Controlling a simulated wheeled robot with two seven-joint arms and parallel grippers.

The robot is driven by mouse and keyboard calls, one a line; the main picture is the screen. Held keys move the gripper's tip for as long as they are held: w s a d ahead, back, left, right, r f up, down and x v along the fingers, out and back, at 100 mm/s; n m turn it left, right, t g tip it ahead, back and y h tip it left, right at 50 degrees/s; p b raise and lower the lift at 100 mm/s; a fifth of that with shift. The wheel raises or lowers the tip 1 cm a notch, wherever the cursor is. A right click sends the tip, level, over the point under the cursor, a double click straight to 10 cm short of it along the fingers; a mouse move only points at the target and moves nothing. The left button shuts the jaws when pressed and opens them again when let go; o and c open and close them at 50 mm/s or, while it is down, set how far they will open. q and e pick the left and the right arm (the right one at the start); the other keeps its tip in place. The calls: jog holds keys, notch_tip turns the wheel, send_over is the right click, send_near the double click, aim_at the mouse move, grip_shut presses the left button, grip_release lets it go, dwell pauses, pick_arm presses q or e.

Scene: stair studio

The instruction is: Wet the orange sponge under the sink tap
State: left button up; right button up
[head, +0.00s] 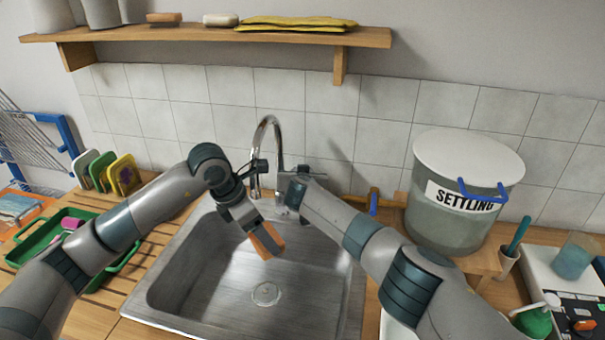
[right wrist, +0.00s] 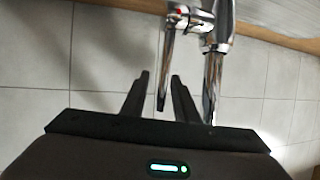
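The orange sponge (head: 267,240) is held at a slant over the steel sink basin (head: 190,285). My left gripper (head: 254,228) is shut on it, low in front of the tap. The chrome tap (head: 270,124) arches up behind the basin; I can make out no water stream. My right gripper (right wrist: 160,80) is beside the tap, pointing at the wall. In the right wrist view its fingers stand apart, with the slim chrome tap lever (right wrist: 167,70) showing between them; contact cannot be told. In the head view my right arm hides its fingertips.
A large lidded bucket marked SETTLING (head: 450,225) stands right of the sink. A green tray (head: 40,238) and upright coloured sponges (head: 103,172) are at the left. A wooden shelf (head: 210,36) hangs above. The basin floor is clear around the drain (head: 266,293).

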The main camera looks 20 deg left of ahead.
grip_shut()
dwell(1.4)
